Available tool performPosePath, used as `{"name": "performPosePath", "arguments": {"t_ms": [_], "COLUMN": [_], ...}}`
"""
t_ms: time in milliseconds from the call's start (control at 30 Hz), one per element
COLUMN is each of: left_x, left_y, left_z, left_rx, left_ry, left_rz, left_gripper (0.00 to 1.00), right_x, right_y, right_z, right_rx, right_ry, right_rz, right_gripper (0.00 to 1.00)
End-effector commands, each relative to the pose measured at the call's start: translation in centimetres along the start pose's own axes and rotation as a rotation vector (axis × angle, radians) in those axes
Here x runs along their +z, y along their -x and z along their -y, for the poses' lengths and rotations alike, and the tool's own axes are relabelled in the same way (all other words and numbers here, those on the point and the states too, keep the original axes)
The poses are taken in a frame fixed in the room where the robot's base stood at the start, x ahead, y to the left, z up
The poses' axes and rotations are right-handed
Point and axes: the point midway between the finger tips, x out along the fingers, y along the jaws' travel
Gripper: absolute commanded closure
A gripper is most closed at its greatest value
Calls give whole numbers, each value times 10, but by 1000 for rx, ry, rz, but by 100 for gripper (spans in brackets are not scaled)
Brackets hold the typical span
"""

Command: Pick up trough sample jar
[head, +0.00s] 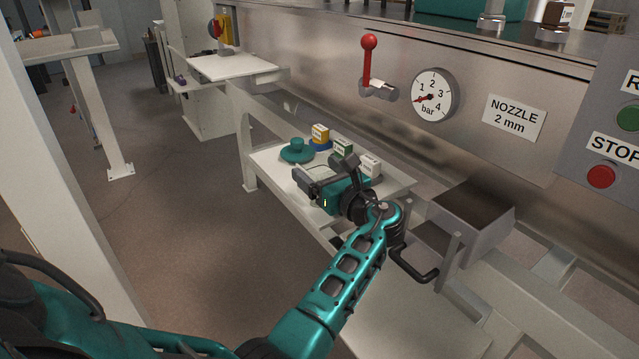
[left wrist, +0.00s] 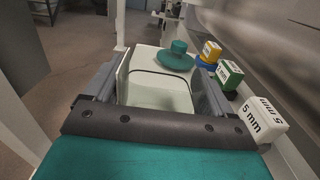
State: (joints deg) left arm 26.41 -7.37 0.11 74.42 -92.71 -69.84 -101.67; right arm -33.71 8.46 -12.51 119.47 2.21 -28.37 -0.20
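My left gripper (head: 314,186) is low over the white shelf (head: 268,160) beside the steel machine. In the left wrist view its two grey fingers (left wrist: 155,95) are wide apart. A pale, box-like thing with a dark rounded outline (left wrist: 160,82) lies between them; it may be the trough sample jar, but no label shows. I cannot tell whether the fingers press on it. In the head view the gripper hides most of it. A teal round lid-like piece with a knob (head: 297,150) lies just beyond; it also shows in the left wrist view (left wrist: 177,56). My right gripper is not in view.
Small labelled blocks, yellow (head: 320,134), green (head: 343,148) and white (head: 370,166), stand along the shelf's machine side, close to the gripper. An open steel trough (head: 473,222) sits to the right. A red-knobbed lever (head: 368,62) and gauge (head: 434,96) are above.

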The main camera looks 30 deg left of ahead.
Motion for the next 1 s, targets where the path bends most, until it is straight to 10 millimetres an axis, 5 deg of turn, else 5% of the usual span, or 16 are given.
{"name": "performPosePath", "arguments": {"t_ms": [333, 667, 1000], "left_x": [0, 7, 88], "left_y": [0, 0, 0], "left_z": [0, 0, 0], "left_rx": [0, 0, 0], "left_ry": [0, 2, 7], "left_rz": [0, 1, 2], "left_gripper": [50, 51, 51], "right_x": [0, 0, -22], "right_y": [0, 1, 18], "right_z": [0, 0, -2], "right_rx": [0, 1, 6], "right_ry": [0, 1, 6], "right_rz": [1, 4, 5], "right_gripper": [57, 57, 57]}}
